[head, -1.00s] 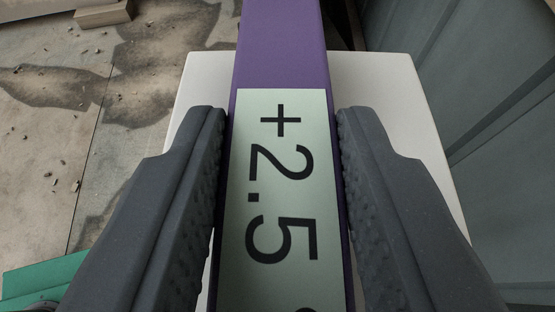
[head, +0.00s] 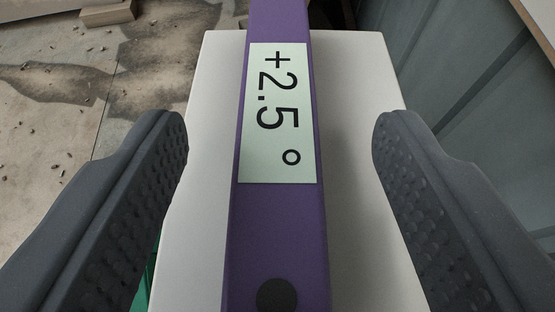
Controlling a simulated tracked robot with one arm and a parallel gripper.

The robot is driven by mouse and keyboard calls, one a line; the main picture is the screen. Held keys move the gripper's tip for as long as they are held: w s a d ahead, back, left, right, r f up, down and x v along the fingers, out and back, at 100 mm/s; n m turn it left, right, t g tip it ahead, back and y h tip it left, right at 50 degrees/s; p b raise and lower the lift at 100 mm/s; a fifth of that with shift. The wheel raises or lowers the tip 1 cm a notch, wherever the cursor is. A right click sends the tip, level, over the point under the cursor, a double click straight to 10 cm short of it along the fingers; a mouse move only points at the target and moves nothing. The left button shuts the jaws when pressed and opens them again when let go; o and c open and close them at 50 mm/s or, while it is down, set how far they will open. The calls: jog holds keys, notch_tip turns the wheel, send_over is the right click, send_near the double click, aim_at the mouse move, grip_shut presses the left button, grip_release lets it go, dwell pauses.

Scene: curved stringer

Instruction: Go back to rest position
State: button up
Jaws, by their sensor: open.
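My gripper (head: 280,130) is open, with one dark grey, knobbed finger on each side of a purple bar (head: 272,225). There is a clear gap between each finger and the bar. The bar runs lengthwise up the picture and carries a pale label (head: 278,112) reading "+2.5°". A dark round spot (head: 277,295) shows on the bar near the bottom edge. The bar lies over a white block or stand (head: 360,110). The bar's far end runs out of the picture at the top.
A grey-blue panelled wall or cabinet (head: 470,90) stands at the right. Cracked, stained floor with small debris (head: 60,110) is at the left. A wooden piece (head: 108,12) lies at the top left. A bit of green (head: 150,270) shows beside the white block.

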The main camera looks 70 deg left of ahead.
jog(key=v, duration=0.8)
